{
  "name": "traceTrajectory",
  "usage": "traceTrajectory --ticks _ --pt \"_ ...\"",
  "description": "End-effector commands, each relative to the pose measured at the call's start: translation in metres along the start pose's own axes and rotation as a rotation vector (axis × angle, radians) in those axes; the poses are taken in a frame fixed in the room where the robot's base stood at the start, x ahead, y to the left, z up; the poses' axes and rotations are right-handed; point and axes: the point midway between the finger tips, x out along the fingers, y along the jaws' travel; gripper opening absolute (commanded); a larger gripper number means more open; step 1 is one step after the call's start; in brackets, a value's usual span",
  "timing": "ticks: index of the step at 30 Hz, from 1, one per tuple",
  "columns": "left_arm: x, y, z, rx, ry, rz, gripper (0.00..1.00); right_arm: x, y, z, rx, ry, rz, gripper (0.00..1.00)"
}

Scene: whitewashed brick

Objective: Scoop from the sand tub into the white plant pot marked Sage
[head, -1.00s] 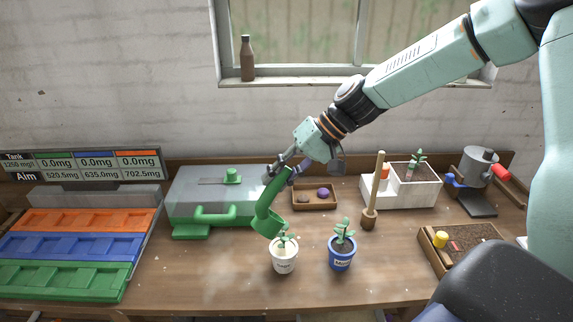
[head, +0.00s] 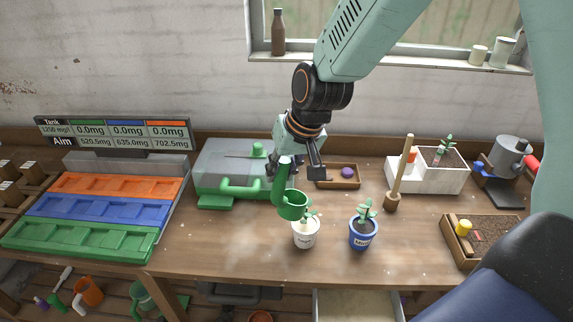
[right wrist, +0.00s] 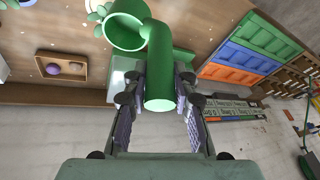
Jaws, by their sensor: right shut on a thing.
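My right gripper (head: 284,170) is shut on the handle of a green scoop (head: 291,206). The scoop's round cup hangs just above and left of the white plant pot (head: 305,235), close to its rim. The pot's dark label is too small to read surely; a small green plant stands in it. In the right wrist view the scoop handle (right wrist: 160,75) lies between the fingers, and the cup's visible inner wall is green; I cannot tell whether sand is inside. A pale-filled tub (head: 357,306) shows below the table's front edge; I cannot confirm it is the sand tub. My left gripper is not in view.
A blue pot (head: 363,236) with a plant stands right of the white pot. A green-and-grey case (head: 235,180) is left. The table front is clear.

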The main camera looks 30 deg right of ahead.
Motion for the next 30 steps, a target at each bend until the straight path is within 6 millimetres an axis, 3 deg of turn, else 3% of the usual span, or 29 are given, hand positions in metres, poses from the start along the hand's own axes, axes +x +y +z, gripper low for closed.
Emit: traceTrajectory --ticks 8,30 --pt "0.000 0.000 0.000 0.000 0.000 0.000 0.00 -0.002 0.000 -0.001 0.001 0.002 -0.001 0.00" --pt "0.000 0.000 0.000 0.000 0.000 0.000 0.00 -0.046 -0.009 -0.017 0.000 0.002 -0.002 0.00"
